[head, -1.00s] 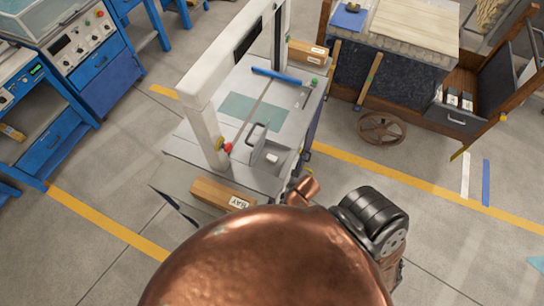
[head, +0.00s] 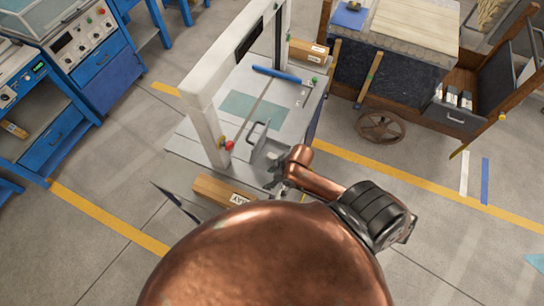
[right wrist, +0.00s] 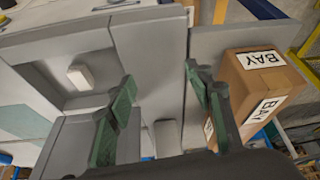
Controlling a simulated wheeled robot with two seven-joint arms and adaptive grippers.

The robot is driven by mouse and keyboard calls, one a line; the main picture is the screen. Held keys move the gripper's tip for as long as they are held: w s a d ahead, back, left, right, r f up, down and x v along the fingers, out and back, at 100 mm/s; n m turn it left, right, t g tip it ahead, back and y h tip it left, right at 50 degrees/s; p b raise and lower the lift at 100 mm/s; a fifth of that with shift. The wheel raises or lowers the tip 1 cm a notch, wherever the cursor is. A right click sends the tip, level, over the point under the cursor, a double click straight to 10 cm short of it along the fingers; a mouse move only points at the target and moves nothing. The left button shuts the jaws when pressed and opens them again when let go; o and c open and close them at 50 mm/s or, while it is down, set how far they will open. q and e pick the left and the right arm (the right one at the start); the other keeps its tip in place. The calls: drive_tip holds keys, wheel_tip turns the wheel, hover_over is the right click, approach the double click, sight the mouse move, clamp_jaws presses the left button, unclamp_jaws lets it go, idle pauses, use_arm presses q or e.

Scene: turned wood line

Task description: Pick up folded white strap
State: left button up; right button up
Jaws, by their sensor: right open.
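A small white block-like piece, which looks like the folded white strap (right wrist: 82,77), lies in a shallow grey recess of the bench top in the right wrist view. In the head view my right gripper (head: 275,176) is at the near edge of the grey machine table (head: 190,143) and partly covers that spot. In the right wrist view my right gripper (right wrist: 159,78) is open, its green-padded fingers apart with nothing held between them. The white piece is left of both fingers and apart from them. My left gripper is not in view.
A cardboard box marked BAY (right wrist: 265,85) stands close to the right finger; it also shows in the head view (head: 215,190). A white gantry frame (head: 205,125) rises over the table. A wooden cart (head: 480,85) stands at right. Floor between is open.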

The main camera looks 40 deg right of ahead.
drive_tip(key=w+d+n, duration=0.1)
drive_tip(key=w+d, duration=0.2)
drive_tip(key=w+d+f+n+g, duration=0.1)
drive_tip(key=w+d, duration=0.1)
drive_tip(key=shift+n+y, duration=0.3)
drive_tip(key=shift+y, duration=0.1)
approach(272, 155)
drive_tip(key=x, duration=0.8)
drive_tip(key=shift+w+a+f+p, duration=0.1)
drive_tip(key=shift+f+p, duration=0.25)
drive_tip(key=shift+p, duration=0.05)
drive_tip(key=shift+c, duration=0.3)
drive_tip(key=c, duration=1)
drive_tip(key=shift+c, duration=0.2)
